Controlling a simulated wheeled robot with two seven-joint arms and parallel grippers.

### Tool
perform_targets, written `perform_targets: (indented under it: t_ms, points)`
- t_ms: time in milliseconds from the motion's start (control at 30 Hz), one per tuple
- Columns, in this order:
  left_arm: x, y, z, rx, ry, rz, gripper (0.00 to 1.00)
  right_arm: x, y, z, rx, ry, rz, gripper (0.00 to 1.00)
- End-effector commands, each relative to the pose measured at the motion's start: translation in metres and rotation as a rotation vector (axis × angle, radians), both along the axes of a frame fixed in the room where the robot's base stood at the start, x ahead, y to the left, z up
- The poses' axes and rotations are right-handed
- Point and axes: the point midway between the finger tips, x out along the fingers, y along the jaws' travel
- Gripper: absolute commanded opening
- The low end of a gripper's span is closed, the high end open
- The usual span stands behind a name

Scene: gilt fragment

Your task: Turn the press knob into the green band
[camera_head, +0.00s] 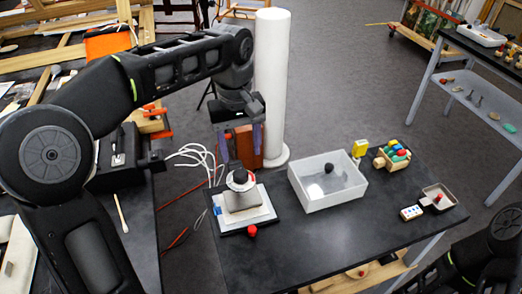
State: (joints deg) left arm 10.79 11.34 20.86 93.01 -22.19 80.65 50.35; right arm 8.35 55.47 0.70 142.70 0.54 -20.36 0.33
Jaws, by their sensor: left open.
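The press (243,203) stands near the left end of the black table, a pale body on a white base plate. Its black knob (240,176) sits on top, above a white collar. A green band is too small to make out here. I cannot tell whether the fingertips touch the knob. My right arm shows at the lower right edge, and its gripper is out of view.
A red ball-like button (251,231) is at the press's front edge. A white open box (327,180) with a dark ball stands to the right. A white column (272,80) rises behind.

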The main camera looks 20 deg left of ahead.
Motion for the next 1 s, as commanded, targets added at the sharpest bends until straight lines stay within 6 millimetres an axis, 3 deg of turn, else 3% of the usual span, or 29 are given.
perform_targets:
  t_ms: [100, 533, 933, 1000]
  points:
    - [0.001, 0.009, -0.001, 0.039, -0.007, -0.056, 0.58, 0.0, 0.0, 0.0, 0.0, 0.001, -0.002, 0.36]
    - [0.002, 0.008, -0.007, 0.033, -0.005, -0.061, 0.58, 0.001, 0.0, -0.006, 0.002, -0.002, -0.001, 0.36]
    - [0.001, 0.008, -0.06, 0.033, -0.005, -0.06, 0.58, 0.006, 0.003, -0.05, 0.013, -0.019, 0.004, 0.36]
    - [0.001, 0.008, -0.063, 0.032, -0.003, -0.06, 0.58, 0.006, 0.003, -0.046, 0.014, -0.019, 0.004, 0.36]
